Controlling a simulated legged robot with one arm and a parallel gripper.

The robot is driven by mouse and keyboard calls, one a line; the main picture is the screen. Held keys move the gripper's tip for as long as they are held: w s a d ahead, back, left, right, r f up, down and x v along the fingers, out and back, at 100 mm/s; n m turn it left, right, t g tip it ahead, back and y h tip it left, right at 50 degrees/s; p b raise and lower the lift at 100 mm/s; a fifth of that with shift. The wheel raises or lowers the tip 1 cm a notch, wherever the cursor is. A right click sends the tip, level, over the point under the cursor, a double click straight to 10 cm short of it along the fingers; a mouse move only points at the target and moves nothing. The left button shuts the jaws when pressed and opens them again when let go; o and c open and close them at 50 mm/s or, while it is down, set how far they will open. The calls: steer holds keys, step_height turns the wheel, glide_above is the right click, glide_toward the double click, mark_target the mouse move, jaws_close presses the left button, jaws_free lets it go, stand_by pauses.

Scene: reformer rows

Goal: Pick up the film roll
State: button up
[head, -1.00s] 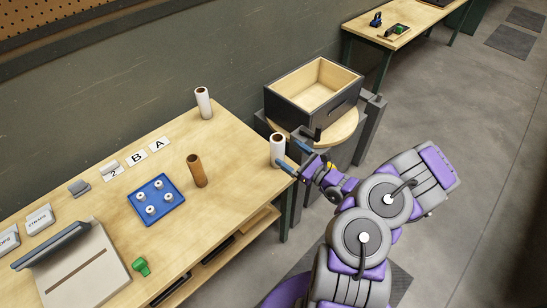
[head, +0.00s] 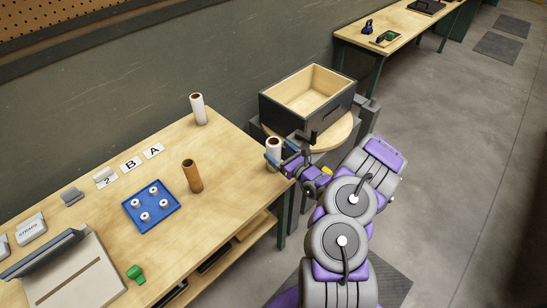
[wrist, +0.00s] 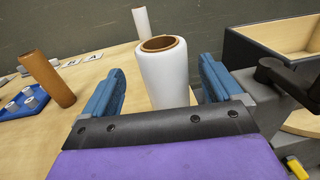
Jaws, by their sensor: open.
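A white film roll (head: 274,146) with a brown core stands upright at the right end of the wooden workbench (head: 232,148). My gripper (head: 279,160) is at this roll, with its fingers around the roll's sides. In the wrist view the white roll (wrist: 165,76) stands between the two blue fingers of my open gripper (wrist: 163,88), with a gap on the left and a smaller one on the right. A second white roll (head: 198,109) stands at the bench's back edge. A brown roll (head: 192,176) stands near the middle.
A blue tray (head: 133,214) with several small white spools lies left of the brown roll. A dark open-topped box (head: 285,118) sits on a round stand just beyond the bench's right end. Letter cards and a green object (head: 135,273) lie farther left.

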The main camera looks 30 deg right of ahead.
mark_target(271, 142)
steer(key=x, duration=0.3)
steer(key=b+x, duration=0.1)
steer(key=x, duration=0.2)
steer(key=shift+d+r, duration=0.2)
steer(key=shift+d, duration=0.05)
steer(key=shift+c, duration=0.2)
steer(key=c, duration=1.5)
